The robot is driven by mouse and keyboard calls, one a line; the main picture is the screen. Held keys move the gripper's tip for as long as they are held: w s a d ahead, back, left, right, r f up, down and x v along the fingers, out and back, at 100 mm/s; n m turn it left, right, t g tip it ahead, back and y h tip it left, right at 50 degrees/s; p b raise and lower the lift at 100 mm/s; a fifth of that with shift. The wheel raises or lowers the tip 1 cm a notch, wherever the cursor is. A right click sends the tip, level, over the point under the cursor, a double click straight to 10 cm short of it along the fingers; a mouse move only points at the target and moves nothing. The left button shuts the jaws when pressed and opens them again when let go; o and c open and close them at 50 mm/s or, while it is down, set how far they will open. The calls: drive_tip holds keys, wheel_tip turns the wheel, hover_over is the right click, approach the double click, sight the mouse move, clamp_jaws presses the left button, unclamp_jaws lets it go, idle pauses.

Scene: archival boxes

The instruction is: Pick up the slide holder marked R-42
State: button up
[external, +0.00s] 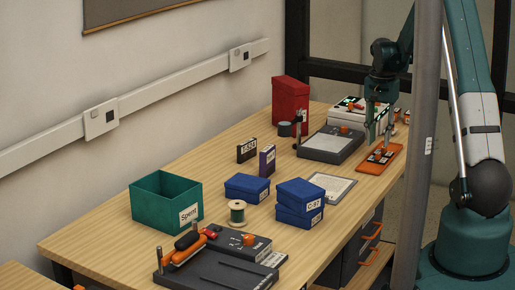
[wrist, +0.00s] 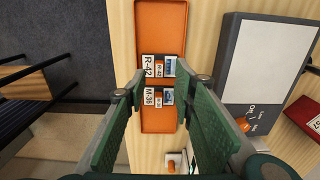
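The slide holder marked R-42 (wrist: 158,67) lies on an orange tray (wrist: 161,25), its label readable in the wrist view. A similar holder marked M-36 (wrist: 157,97) lies just beside it on the same tray. In the external view the tray (external: 368,167) is at the right edge of the table, with the small holders on it too small to read. My gripper (external: 380,143) points down above the tray. In the wrist view my gripper (wrist: 163,88) is open, with its green fingers on either side of the tray's width and nothing between them held.
A grey device with a pale top (external: 331,145) stands close beside the tray; it also shows in the wrist view (wrist: 266,60). Behind are a red box (external: 290,98) and a white unit (external: 345,112). Blue boxes (external: 300,192) and a teal bin (external: 152,200) stand farther left.

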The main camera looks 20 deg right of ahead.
sight(373, 156)
drive_tip(key=shift+d+f+b, duration=0.1)
drive_tip(key=shift+f+b, duration=0.35)
drive_tip(key=shift+f, duration=2.15)
drive_tip(key=shift+c, duration=0.2)
clamp_jaws()
